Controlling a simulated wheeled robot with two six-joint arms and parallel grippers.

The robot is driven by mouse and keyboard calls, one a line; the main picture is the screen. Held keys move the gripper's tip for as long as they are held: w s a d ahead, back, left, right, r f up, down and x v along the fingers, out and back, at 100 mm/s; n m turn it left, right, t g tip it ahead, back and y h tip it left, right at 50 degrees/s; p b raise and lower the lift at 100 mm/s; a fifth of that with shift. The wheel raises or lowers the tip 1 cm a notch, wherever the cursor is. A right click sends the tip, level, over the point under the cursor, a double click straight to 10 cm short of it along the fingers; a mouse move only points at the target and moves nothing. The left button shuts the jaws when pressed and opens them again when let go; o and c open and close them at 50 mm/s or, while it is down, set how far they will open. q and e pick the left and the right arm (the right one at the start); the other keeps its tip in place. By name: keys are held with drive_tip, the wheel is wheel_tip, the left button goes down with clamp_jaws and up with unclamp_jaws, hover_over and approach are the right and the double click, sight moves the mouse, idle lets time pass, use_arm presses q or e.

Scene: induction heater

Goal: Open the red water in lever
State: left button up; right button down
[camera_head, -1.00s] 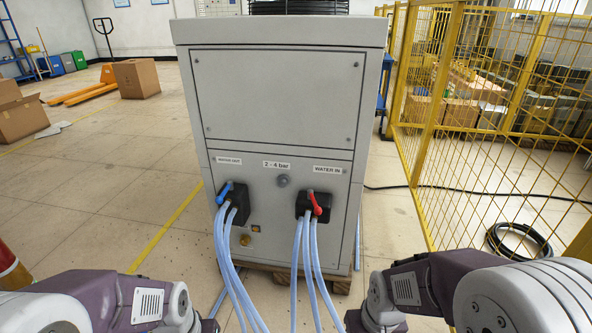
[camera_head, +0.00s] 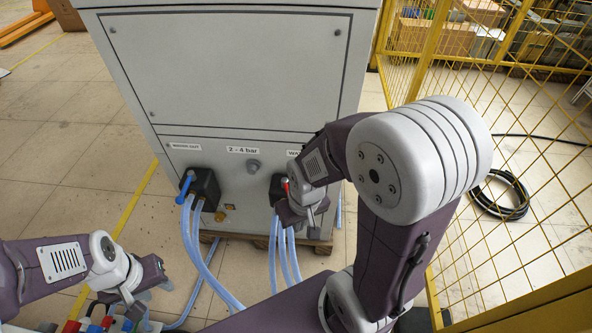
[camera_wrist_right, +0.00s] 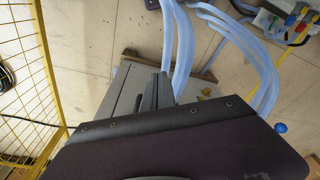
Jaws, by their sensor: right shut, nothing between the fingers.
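The red water in lever (camera_head: 286,183) shows as a small strip on the black valve block (camera_head: 276,187), on the right of the grey cabinet's (camera_head: 230,75) lower panel. My right gripper (camera_head: 298,213) is at this valve, partly covering it and the WATER IN label. Its fingers (camera_wrist_right: 157,92) are shut and empty in the right wrist view, where I cannot make out the red lever. Whether they touch the lever I cannot tell. My left gripper (camera_head: 133,305) hangs low at the left, away from the cabinet; its finger opening is unclear.
Blue hoses (camera_head: 200,255) run down from both valves, close to my right gripper. The blue lever (camera_head: 185,188) is on the left valve. A yellow mesh fence (camera_head: 480,130) stands at the right, with a coiled black hose (camera_head: 500,195) on the floor.

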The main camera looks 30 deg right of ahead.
drive_tip(key=w+d+r+m+p, duration=0.1)
drive_tip(key=w+r+m+p, duration=0.1)
drive_tip(key=r+p, duration=0.9)
drive_tip(key=w+d+r+m+p, duration=0.2)
drive_tip(key=r+p, duration=1)
drive_tip(key=w+d+f+m+g+y, duration=0.1)
drive_tip(key=w+d+f+m, duration=0.1)
drive_tip(key=d+f+m, duration=0.35)
drive_tip(key=w+d+f+m+y, duration=0.1)
drive_tip(key=w+d+f+m, duration=0.15)
drive_tip(key=f+m, duration=0.6)
drive_tip(key=a+f+m+b, duration=0.1)
drive_tip(key=a+f+b, duration=0.3)
drive_tip(key=a+f, duration=0.2)
wheel_tip(320, 180, down, 3)
drive_tip(key=shift+r+m, duration=0.2)
drive_tip(key=shift+m, duration=0.1)
drive_tip(key=shift+a, duration=0.1)
